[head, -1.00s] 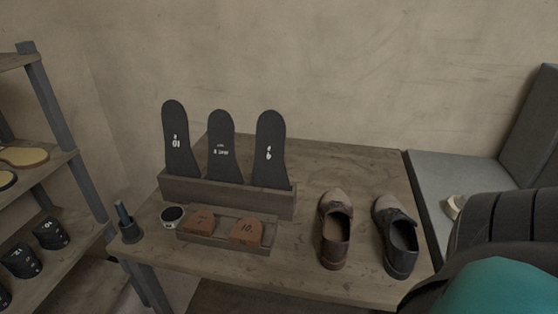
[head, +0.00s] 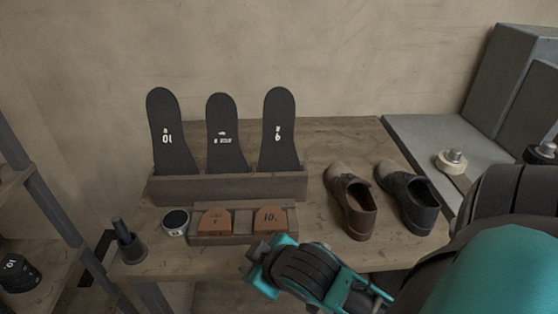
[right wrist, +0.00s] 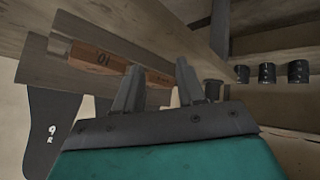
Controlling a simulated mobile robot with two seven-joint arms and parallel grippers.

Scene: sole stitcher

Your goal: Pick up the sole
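Three black soles stand upright in a wooden rack on the table: the left one (head: 172,135) is marked 10, the middle one (head: 226,135) is smaller, and the right one (head: 278,132) bears a white 9 or 6. One sole marked 9 R (right wrist: 52,125) shows at the left of the right wrist view. My right gripper (head: 262,262) is at the table's front edge, in front of and below the soles. In the right wrist view its two fingers (right wrist: 158,75) are apart with nothing held. My left gripper is out of view.
A wooden tray (head: 242,238) with two brown heel blocks (head: 271,220) lies in front of the rack. A round tin (head: 175,222) and a dark peg holder (head: 127,240) are left. A brown shoe (head: 352,205) and a black shoe (head: 408,200) stand right.

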